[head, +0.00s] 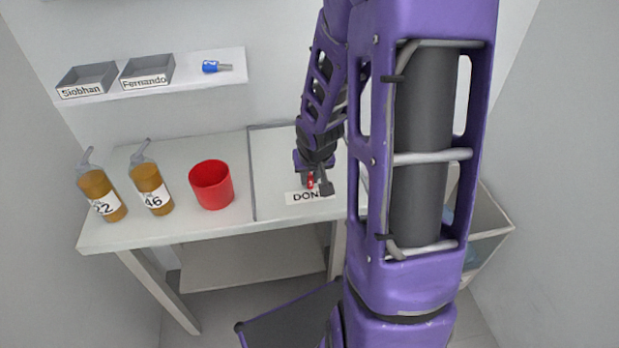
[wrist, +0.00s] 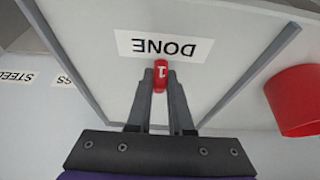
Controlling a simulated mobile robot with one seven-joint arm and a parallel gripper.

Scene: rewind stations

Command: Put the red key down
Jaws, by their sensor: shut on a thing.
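The red key (wrist: 160,77), marked with a 1, is between the two fingertips of my gripper (wrist: 160,88) in the wrist view. My gripper is shut on it. In the head view my gripper (head: 317,187) is over the DONE area of the table, and a bit of the red key (head: 310,181) shows there. The white DONE label (wrist: 165,47) lies just beyond the key in the wrist view; my gripper partly covers the label (head: 297,197) in the head view. I cannot tell whether the key touches the surface.
A red cup (head: 211,185) stands left of the DONE area, with two amber bottles (head: 101,193) (head: 152,188) further left. A shelf (head: 190,81) holds trays labelled Siobhan (head: 87,78) and Fernando (head: 147,70) and a blue key (head: 212,66). A bin (head: 490,225) is at right.

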